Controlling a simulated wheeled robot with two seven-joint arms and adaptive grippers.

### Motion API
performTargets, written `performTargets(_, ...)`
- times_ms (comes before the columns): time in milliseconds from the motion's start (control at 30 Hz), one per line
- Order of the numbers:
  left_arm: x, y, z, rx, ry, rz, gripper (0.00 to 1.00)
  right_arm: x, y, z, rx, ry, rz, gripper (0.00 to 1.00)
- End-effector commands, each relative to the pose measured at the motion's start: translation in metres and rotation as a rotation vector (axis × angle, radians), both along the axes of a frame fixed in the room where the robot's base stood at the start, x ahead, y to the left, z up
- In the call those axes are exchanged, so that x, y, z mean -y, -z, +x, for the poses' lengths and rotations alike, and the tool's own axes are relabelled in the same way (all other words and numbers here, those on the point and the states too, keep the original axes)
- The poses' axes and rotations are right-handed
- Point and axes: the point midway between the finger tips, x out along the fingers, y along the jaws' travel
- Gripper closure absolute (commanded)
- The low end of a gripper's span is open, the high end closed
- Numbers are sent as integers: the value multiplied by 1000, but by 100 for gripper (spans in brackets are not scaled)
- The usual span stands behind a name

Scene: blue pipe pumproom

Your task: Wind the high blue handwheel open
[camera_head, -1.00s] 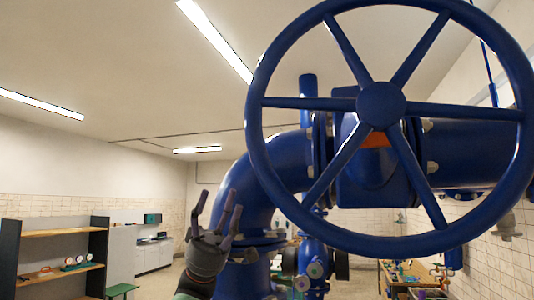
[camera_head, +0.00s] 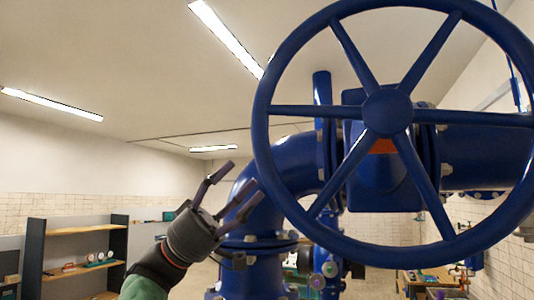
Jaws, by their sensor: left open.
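The high blue handwheel (camera_head: 388,113) fills the upper right of the head view. It has a round rim, several spokes and a central hub, and stands in front of a blue valve body and pipe. My left gripper (camera_head: 238,188) is at the lower middle, left of the wheel's lower left rim. Its fingers are spread, pointing up and right, with nothing between them. It looks close to the rim in the picture, but a gap shows. My right gripper is not in view.
A thick blue pipe (camera_head: 295,160) bends down behind my left gripper. A shelf unit (camera_head: 85,230) stands at the far left. A workbench (camera_head: 425,277) is at the lower right, behind the wheel. The space left of the wheel is open.

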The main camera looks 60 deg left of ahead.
Motion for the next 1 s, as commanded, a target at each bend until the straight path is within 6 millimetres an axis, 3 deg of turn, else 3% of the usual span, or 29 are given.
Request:
performTargets(433,26,-40,27,1,4,0,36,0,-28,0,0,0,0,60)
performTargets(933,31,-45,33,0,-1,0,36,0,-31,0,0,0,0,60)
performTargets(967,31,-45,33,0,-1,0,39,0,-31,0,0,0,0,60)
performTargets(1000,31,-45,33,0,-1,1,50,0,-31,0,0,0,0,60)
